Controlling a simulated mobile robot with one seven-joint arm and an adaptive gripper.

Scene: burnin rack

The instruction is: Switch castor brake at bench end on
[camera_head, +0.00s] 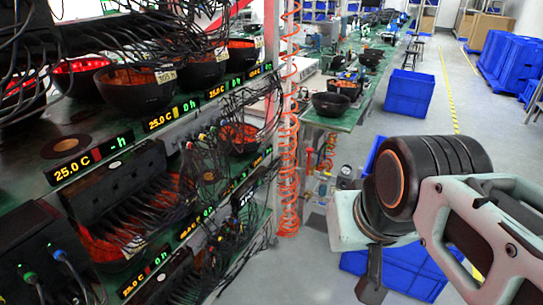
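The bench (350,117) has a green top and runs away from me at the centre. I cannot make out a castor or brake lever at this end; my arm and a blue crate cover part of the low area. My gripper (370,284) shows as a dark narrow part pointing down below my wrist, right of the bench end and above the floor. I see nothing held in it, but its fingers are not clear enough to tell open from shut.
A rack (190,121) with bowls, cables and lit displays fills the left. An orange coiled hose (289,165) hangs at its end. Blue crates (408,93) stand beside the bench and below my arm. Grey floor (440,110) is open along the yellow line.

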